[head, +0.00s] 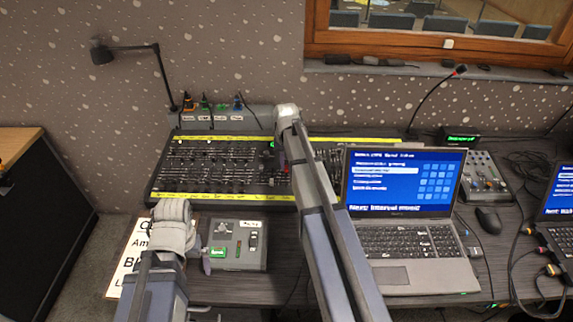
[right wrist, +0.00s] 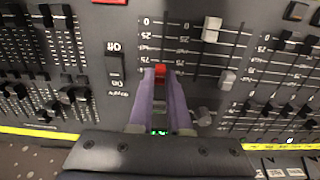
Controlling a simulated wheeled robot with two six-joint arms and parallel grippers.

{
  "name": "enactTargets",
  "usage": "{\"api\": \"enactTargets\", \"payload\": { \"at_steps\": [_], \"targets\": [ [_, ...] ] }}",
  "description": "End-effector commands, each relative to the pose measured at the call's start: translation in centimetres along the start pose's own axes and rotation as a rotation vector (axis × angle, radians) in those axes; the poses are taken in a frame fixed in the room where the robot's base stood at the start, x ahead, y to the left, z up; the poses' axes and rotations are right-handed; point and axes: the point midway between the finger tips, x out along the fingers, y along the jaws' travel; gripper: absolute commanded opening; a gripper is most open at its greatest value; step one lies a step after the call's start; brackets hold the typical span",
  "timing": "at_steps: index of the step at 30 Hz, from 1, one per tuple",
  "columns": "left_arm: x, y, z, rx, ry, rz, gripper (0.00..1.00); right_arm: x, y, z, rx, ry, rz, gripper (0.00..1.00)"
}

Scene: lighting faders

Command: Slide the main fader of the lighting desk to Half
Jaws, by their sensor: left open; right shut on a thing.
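The lighting desk (head: 215,170) is a wide black fader board with yellow label strips, on the table below the wall. My right gripper (head: 283,158) reaches down to its right-of-centre part. In the right wrist view the purple fingers (right wrist: 160,80) are shut on a red fader cap (right wrist: 160,70). A printed scale lies beside this slot, with the cap near the lower marks in that picture; I cannot read its exact value. My left gripper (head: 203,262) is open, low at the left, beside a small grey control box (head: 250,258).
In the right wrist view, two pale fader caps (right wrist: 212,29) (right wrist: 228,79) and a black rocker switch (right wrist: 115,67) are close to my fingers. A laptop (head: 405,215) stands right of my right arm. A printed sheet (head: 130,262) lies at the left.

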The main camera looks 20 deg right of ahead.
Motion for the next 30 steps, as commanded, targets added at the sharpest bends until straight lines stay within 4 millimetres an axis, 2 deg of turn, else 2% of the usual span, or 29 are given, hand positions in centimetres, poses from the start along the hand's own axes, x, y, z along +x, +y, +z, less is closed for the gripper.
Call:
{"api": "enactTargets", "payload": {
  "at_steps": [21,26,27,30],
  "targets": [
    [0.3,0.0,0.0,0.0,0.0,0.0,1.0,0.0,0.0,2.9,0.0,0.0,0.0,0.0],
    [0.3,0.0,0.0,0.0,0.0,0.0,1.0,0.0,0.0,3.0,0.001,0.0,0.0,0.0],
    [0.3,0.0,0.0,0.0,0.0,0.0,1.0,0.0,0.0,3.0,0.0,0.0,0.0,0.17],
    [0.3,0.0,0.0,0.0,0.0,0.0,1.0,0.0,0.0,2.9,0.0,0.0,0.0,0.28]
  ]
}}
